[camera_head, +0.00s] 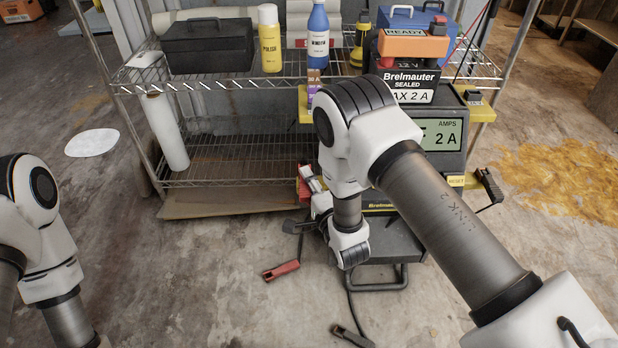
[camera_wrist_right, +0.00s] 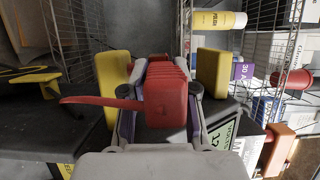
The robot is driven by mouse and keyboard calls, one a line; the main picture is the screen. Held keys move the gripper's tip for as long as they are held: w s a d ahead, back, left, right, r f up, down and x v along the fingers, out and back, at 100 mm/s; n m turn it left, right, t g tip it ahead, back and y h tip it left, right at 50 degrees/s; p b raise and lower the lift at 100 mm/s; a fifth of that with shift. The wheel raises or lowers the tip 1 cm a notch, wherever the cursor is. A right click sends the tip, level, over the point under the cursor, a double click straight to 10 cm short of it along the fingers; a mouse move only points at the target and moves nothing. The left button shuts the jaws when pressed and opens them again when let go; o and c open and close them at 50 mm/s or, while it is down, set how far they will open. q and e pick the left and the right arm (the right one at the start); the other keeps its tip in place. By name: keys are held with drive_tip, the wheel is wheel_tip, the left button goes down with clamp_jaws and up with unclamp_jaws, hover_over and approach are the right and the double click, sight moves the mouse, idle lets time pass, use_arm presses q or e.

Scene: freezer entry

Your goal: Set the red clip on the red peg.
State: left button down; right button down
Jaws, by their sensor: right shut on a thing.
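My right gripper (camera_head: 313,192) is low in front of the charger, partly hidden by my own arm in the head view. In the right wrist view its two fingers (camera_wrist_right: 165,88) are shut on the red clip (camera_wrist_right: 166,100), a ribbed red body with a thin red arm reaching left. A bit of red clip (camera_head: 304,188) shows beside the fingers in the head view. I cannot make out the red peg for certain; it may be hidden behind my arm. My left arm is at the left edge, its gripper out of view.
The dark charger (camera_head: 440,135) with a "2 A" display stands at the wire shelf (camera_head: 240,145). A black battery (camera_head: 407,82) is on top. A red-handled item (camera_head: 281,270) and a black clip (camera_head: 352,336) lie on the floor.

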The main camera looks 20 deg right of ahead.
drive_tip(key=shift+w+a+r, duration=0.2)
drive_tip(key=shift+w+r, duration=0.05)
drive_tip(key=shift+w, duration=0.2)
drive_tip(key=shift+t, duration=0.3)
idle(0.3)
drive_tip(key=shift+s+d+r+p, duration=0.1)
drive_tip(key=shift+s+p, duration=0.05)
drive_tip(key=shift+p, duration=0.25)
idle(0.4)
drive_tip(key=shift+p, duration=0.35)
drive_tip(key=shift+d+g+p, duration=0.1)
drive_tip(key=shift+g+p, duration=0.4)
drive_tip(key=shift+p, duration=0.2)
drive_tip(key=shift+f, duration=0.3)
